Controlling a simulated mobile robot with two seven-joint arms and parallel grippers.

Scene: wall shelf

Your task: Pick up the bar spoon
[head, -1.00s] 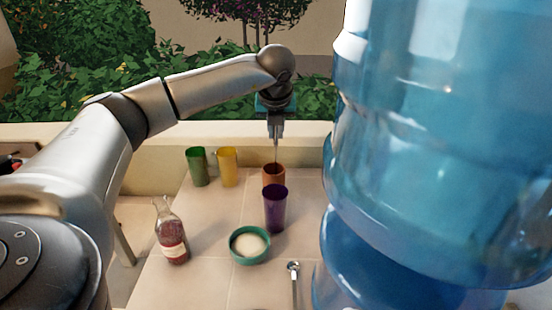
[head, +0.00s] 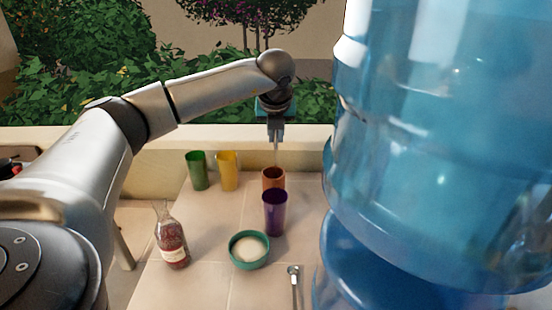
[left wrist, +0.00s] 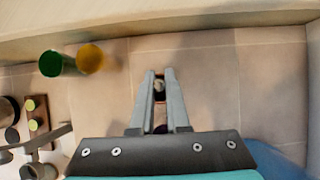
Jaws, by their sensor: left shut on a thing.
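My left gripper (head: 276,138) is above the far part of the tiled surface. It is shut on the thin upright shaft of the bar spoon (head: 276,155). The shaft runs down to the small terracotta-orange cup (head: 273,181); the spoon's lower end is hidden there, so I cannot tell how deep it sits. In the left wrist view my left gripper's fingers (left wrist: 159,74) are close together, pointing down over the cup, and mostly cover it. My right gripper is in neither current view.
A purple cup (head: 275,214) stands just in front of the orange cup. Green (head: 198,172) and yellow (head: 228,172) cups stand left. A red bottle (head: 173,245), a teal bowl (head: 249,262) and a metal utensil (head: 294,285) are nearer. A large blue bottle (head: 430,150) blocks the right.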

